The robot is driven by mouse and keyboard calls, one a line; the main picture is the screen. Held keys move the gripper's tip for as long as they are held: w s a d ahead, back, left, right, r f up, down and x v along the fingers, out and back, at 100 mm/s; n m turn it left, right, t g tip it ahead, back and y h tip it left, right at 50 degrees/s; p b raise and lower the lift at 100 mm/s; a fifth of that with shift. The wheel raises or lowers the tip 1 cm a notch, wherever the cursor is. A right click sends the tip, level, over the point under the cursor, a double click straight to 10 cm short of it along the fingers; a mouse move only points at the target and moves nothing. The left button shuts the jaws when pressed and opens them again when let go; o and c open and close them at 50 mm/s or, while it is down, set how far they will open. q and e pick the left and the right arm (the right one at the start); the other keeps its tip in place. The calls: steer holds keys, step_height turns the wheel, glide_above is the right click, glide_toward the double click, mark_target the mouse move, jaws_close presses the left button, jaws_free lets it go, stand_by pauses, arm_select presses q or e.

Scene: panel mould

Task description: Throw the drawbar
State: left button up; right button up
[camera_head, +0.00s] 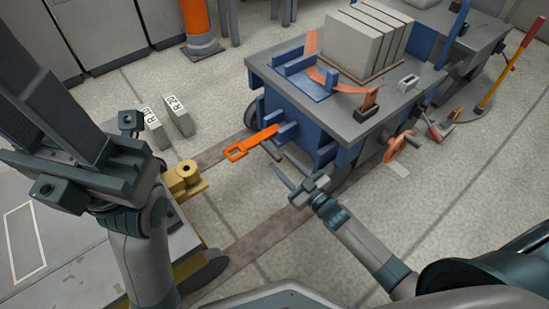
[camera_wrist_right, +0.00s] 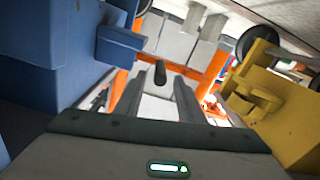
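The orange drawbar (camera_head: 252,142) sticks out from the front of the blue cart (camera_head: 320,120) and has an open loop at its free end. A short dark grip (camera_head: 272,152) shows beside it. In the right wrist view the orange bar (camera_wrist_right: 207,68) crosses behind the fingers, and the dark grip (camera_wrist_right: 160,72) stands between them in the picture. My right gripper (camera_head: 281,174) is just below the grip; its fingers (camera_wrist_right: 160,98) are apart, with nothing visibly clamped. A yellow coupling block (camera_head: 184,178) with a hole faces the drawbar. My left gripper (camera_head: 70,150) is raised at left, its fingers unclear.
Grey panels (camera_head: 365,42) stand on the blue cart. An orange handwheel (camera_head: 400,147) is on its right side. A grey platform (camera_head: 60,235) carries the coupling block at lower left. Two labelled blocks (camera_head: 166,122) stand on the floor. Floor rails run between platform and cart.

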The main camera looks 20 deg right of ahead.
mark_target(274, 155)
steer(key=shift+b+x, duration=0.7)
steer(key=shift+x, duration=1.75)
jaws_close()
